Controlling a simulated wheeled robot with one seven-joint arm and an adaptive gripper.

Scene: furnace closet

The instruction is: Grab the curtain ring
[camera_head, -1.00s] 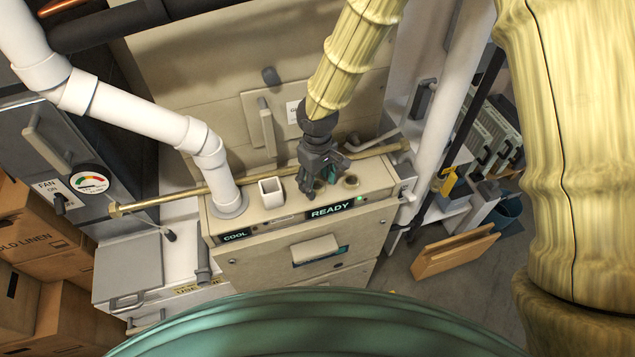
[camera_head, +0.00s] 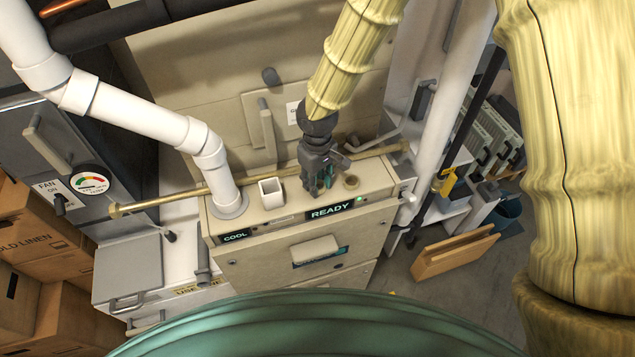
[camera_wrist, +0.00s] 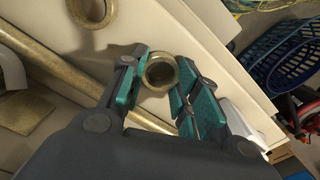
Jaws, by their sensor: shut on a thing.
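A brass-coloured curtain ring (camera_wrist: 160,73) sits between the teal finger pads of my gripper (camera_wrist: 156,88) in the wrist view, and the fingers are shut on it. In the head view my gripper (camera_head: 318,188) points down at the beige cabinet top, between a white square cup and another ring. The fingers largely hide the held ring there. The second brass ring (camera_head: 350,182) lies on the cabinet top just right of my gripper; it also shows at the top of the wrist view (camera_wrist: 91,10).
The beige cabinet (camera_head: 290,255) carries the white square cup (camera_head: 271,193) left of my gripper. A brass rod (camera_head: 160,201) runs behind the gripper. A white pipe (camera_head: 130,114) comes down at the left end of the cabinet top. A wooden crate (camera_head: 455,252) stands on the floor at right.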

